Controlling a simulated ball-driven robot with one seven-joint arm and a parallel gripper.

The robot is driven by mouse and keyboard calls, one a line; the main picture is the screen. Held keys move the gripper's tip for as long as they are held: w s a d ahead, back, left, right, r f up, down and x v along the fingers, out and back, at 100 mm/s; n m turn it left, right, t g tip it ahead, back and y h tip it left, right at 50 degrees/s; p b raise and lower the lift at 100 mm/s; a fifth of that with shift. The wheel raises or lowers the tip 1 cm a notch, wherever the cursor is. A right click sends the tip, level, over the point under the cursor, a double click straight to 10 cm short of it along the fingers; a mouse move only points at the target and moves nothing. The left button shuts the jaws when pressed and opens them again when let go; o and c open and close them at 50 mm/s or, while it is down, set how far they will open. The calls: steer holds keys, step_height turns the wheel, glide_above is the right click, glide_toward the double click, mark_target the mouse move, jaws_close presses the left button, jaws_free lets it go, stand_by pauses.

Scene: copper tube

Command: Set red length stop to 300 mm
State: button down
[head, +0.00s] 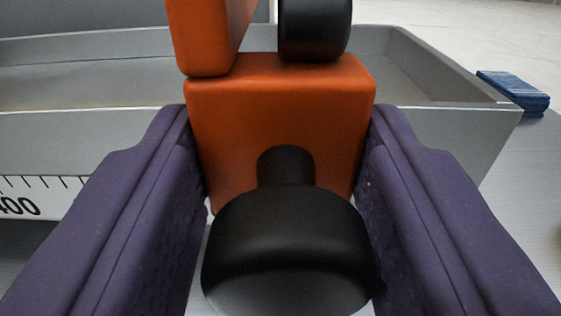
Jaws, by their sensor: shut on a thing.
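The red length stop (270,105) is an orange-red block in the middle of the head view. A black knob (285,240) on a short stem sticks out of its front towards me. My gripper (283,165) is shut on the block, with one purple finger on its left side and one on its right. A white scale (40,198) with black marks shows at the left, and the number 400 is readable just left of my left finger. The 300 mark is not in view, and the stop's exact reading is hidden behind my gripper.
A grey metal tray (455,120) with raised walls runs behind the stop. A second black knob (315,28) and an upright orange piece (208,35) rise above the block. A blue stack (515,92) lies at the right, beyond the tray's corner.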

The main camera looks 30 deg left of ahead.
steer(key=s+a+b, duration=0.2)
steer(key=s+a, duration=0.3)
steer(key=a, duration=0.4)
steer(key=s+a+b, duration=0.2)
steer(key=s+a, duration=0.4)
steer(key=a, duration=0.3)
steer(key=shift+s+a, duration=0.15)
steer(key=c, duration=0.8)
jaws_free()
steer(key=p+v, duration=0.1)
steer(key=v, duration=0.6)
steer(key=shift+s+d+p, duration=0.3)
